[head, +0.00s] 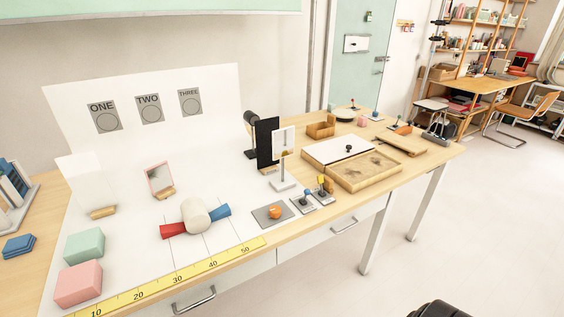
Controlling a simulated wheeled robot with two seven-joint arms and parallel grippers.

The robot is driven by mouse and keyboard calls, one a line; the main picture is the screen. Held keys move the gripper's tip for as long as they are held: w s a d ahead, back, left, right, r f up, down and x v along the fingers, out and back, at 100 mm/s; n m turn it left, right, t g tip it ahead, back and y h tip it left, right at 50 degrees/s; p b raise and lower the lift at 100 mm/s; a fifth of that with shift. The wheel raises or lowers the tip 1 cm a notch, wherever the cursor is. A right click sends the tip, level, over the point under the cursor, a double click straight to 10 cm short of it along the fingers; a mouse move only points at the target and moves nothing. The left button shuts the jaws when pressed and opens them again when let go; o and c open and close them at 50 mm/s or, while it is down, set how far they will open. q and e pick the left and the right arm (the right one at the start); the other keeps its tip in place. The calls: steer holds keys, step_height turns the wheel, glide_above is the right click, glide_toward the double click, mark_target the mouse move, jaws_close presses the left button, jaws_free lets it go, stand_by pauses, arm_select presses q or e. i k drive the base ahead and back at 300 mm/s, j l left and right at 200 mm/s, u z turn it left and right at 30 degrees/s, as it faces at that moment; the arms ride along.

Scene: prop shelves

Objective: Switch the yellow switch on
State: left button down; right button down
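The yellow switch (321,180) is a small lever with a yellow knob, standing on a small grey base plate near the front edge of the long table, right of centre. The picture is too small to tell which way its lever is set. A similar small lever switch (303,203) stands just to its left on its own grey plate. Neither of my grippers is in view.
An orange ball-like object (275,212) sits on a grey plate left of the switches. A white stand (283,160) and black panel (267,143) rise behind them. A wooden tray (364,172) lies to the right. A yellow ruler (170,280) runs along the front edge.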

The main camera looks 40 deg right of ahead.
mark_target(320, 178)
steer(key=l+u, duration=0.15)
steer(key=l, duration=0.55)
steer(key=l+u, duration=0.1)
steer(key=l, duration=0.6)
steer(key=k+l+u, duration=0.15)
steer(key=l, duration=0.55)
